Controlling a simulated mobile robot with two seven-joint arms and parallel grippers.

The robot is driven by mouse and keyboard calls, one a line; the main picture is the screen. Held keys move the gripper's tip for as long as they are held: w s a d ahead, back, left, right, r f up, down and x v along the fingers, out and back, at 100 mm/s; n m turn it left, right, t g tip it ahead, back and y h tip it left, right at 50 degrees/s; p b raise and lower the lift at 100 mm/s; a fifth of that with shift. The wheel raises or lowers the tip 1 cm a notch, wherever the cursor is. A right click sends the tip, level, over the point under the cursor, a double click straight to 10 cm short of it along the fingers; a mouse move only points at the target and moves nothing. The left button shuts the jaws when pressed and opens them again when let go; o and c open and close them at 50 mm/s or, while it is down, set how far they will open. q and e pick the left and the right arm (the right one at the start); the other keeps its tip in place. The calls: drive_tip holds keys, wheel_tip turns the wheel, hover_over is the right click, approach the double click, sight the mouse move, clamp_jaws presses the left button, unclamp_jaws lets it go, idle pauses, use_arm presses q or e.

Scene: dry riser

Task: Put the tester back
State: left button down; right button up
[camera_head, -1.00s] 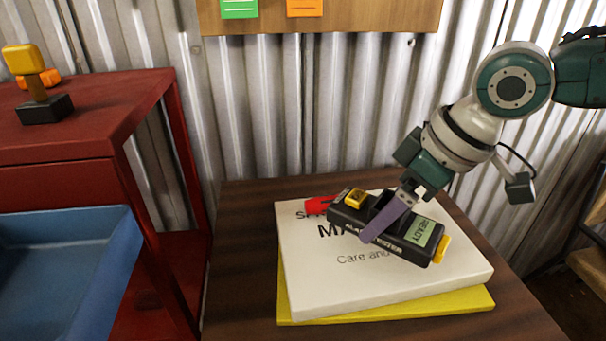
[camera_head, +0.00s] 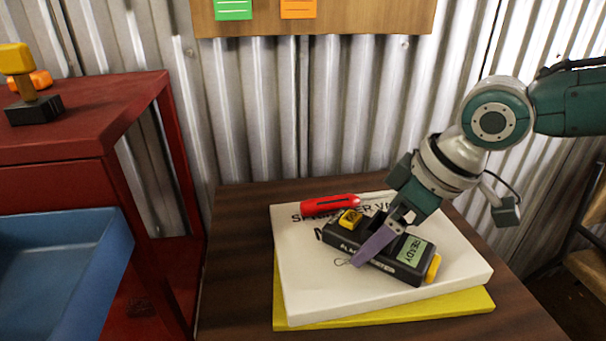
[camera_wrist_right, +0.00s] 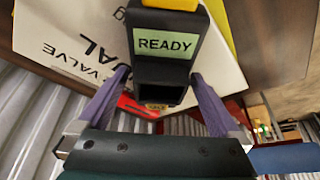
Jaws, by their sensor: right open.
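The tester (camera_head: 340,236) is a black handheld box with a green screen reading READY, a yellow button and a yellow end. It lies slantwise on the white manual (camera_head: 310,300). My right gripper (camera_head: 376,244) is over the tester, and its near purple finger crosses the tester's side; the far finger is hidden. In the right wrist view the two purple fingers of the gripper (camera_wrist_right: 161,80) stand on either side of the tester (camera_wrist_right: 165,72), with narrow gaps. The gripper is open around it. My left gripper is out of view.
A red tool (camera_head: 330,204) lies behind the tester on the manual. A yellow book (camera_head: 390,312) is under the manual on a wooden table (camera_head: 240,250). At left are a blue tray (camera_head: 60,265) and a red cart (camera_head: 85,105) with a yellow-topped object (camera_head: 35,108).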

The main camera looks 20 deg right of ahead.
drive_tip(key=p+v, duration=0.4)
drive_tip(key=v, duration=0.8)
drive_tip(key=s+a+f+n+y, duration=0.15)
drive_tip(key=s+a, duration=0.25)
drive_tip(key=a, duration=0.5)
drive_tip(key=s+a+f+n+y, duration=0.1)
drive_tip(key=s+a+f, duration=0.1)
drive_tip(key=s+a, duration=0.45)
drive_tip(key=s+d+f+m+h, duration=0.1)
drive_tip(key=s+d+m+h, duration=0.3)
drive_tip(key=s+d+m, duration=0.2)
drive_tip(key=shift+s+d+m+h, duration=0.35)
drive_tip(key=shift+d, duration=0.3)
